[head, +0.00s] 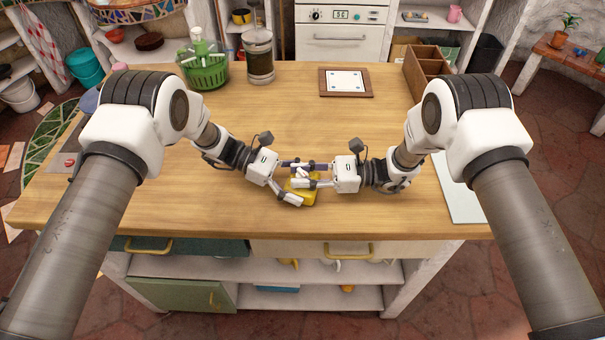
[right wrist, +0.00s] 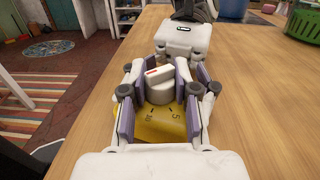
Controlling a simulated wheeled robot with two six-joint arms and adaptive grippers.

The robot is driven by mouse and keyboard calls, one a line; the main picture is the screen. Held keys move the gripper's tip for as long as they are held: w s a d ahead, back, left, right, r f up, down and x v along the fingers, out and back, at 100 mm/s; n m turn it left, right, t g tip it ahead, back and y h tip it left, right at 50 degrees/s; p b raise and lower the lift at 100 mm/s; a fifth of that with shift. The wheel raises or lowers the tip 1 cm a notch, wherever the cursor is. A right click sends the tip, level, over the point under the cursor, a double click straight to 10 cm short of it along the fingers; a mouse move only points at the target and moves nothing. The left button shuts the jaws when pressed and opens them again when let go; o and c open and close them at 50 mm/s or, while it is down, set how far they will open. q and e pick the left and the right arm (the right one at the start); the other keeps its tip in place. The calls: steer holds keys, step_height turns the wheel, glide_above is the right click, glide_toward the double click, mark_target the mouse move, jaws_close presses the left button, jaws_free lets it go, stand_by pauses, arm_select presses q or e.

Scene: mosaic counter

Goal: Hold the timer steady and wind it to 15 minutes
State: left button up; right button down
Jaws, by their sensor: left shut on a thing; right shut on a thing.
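The yellow timer (head: 306,197) stands near the front middle of the counter. In the right wrist view its yellow face (right wrist: 160,126) shows the marks 10 and 5. On top is a round white knob (right wrist: 160,90) with a raised bar that has a red mark at its left end. My left gripper (head: 289,182) comes in from the left, its wider-set fingers shut around the timer body. My right gripper (head: 309,174) comes from the right, its fingers shut at the knob's sides. The fingers of both overlap and hide much of the timer.
A wooden counter (head: 220,205) surrounds the timer with free room. A white board (head: 458,190) lies at the right.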

steer(key=m+t, duration=0.1)
steer(key=t, duration=0.1)
steer(key=shift+t, duration=0.3)
steer(key=c, duration=0.9)
jaws_free()
steer(key=shift+o, duration=0.2)
steer(key=d, duration=0.8)
steer(key=s+d, duration=0.1)
steer(key=d, duration=0.3)
